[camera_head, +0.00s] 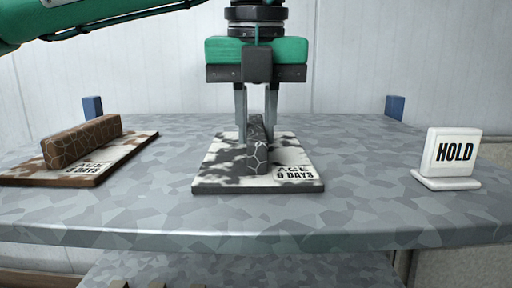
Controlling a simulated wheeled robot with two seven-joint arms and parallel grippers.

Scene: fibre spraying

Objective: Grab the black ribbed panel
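A dark bar (257,158) with pale, vein-like lines, the only black piece I see, stands on the middle board. It runs away from me, its near end facing me. The board (215,184) is pale with dark blotches and reads "AGE 9 DAYS". My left gripper (256,135) points straight down over the bar's far part. One finger is on each side of it, with slim gaps seeming to show, so it looks open around the bar. Contact is hard to judge, and the fingers partly hide the bar's far end. My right gripper is out of view.
A brown bar (82,142) lies on a brown-edged board (125,154) at left. A white "HOLD" sign (452,153) stands at right. Two blue blocks (93,106) (394,106) are at the back edge. The grey patterned table (365,175) is clear between these.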

